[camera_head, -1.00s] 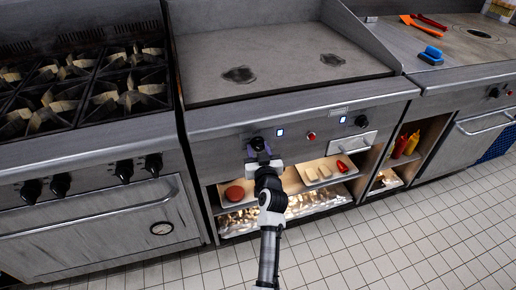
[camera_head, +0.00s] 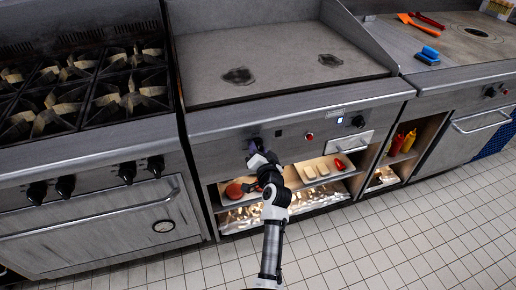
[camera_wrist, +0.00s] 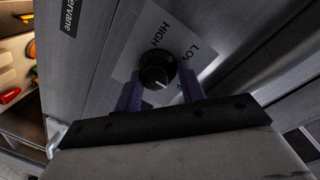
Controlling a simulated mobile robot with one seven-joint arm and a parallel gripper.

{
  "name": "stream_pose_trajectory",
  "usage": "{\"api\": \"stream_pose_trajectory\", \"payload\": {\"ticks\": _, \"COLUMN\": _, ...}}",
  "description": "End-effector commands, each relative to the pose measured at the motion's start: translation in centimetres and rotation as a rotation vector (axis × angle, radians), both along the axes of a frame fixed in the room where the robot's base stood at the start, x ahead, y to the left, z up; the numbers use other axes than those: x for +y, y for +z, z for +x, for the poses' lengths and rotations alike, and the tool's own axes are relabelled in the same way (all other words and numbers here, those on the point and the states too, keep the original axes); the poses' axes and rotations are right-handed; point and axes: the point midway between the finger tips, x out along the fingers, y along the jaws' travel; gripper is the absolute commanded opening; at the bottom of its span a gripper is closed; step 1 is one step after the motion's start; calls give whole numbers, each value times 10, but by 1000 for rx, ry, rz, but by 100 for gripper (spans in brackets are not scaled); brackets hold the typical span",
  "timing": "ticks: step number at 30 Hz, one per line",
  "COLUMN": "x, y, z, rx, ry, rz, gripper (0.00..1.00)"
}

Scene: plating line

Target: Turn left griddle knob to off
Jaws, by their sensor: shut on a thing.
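The left griddle knob (camera_head: 255,145) is a round black knob on the griddle's front panel. In the wrist view the knob (camera_wrist: 156,68) sits between the two purple fingers of my gripper (camera_wrist: 161,84), which are shut on it. HIGH and LOW show on the label plate (camera_wrist: 135,62) around it; another marking near the right finger is mostly hidden. A white pointer mark shows on the knob's lower part. In the head view my gripper (camera_head: 257,151) is at the panel, partly covering the knob. The indicator (camera_head: 279,133) beside this knob looks dark.
The right griddle knob (camera_head: 358,121) has a lit blue-white indicator (camera_head: 340,120) beside it. A red button (camera_head: 309,137) sits between the knobs. The tiled floor (camera_head: 390,240) is clear.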

Motion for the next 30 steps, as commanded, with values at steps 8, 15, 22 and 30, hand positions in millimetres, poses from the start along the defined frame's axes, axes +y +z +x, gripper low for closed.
{"api": "stream_pose_trajectory", "payload": {"ticks": 8, "x": -9, "y": -3, "z": 0, "rx": 16, "ry": -16, "rz": 36, "gripper": 17}}
{"api": "stream_pose_trajectory", "payload": {"ticks": 15, "x": -9, "y": -4, "z": 0, "rx": 18, "ry": -16, "rz": 37, "gripper": 17}}
{"api": "stream_pose_trajectory", "payload": {"ticks": 22, "x": -8, "y": -4, "z": 0, "rx": 18, "ry": -14, "rz": 36, "gripper": 55}}
{"api": "stream_pose_trajectory", "payload": {"ticks": 30, "x": -4, "y": -2, "z": 0, "rx": 15, "ry": -7, "rz": 37, "gripper": 55}}
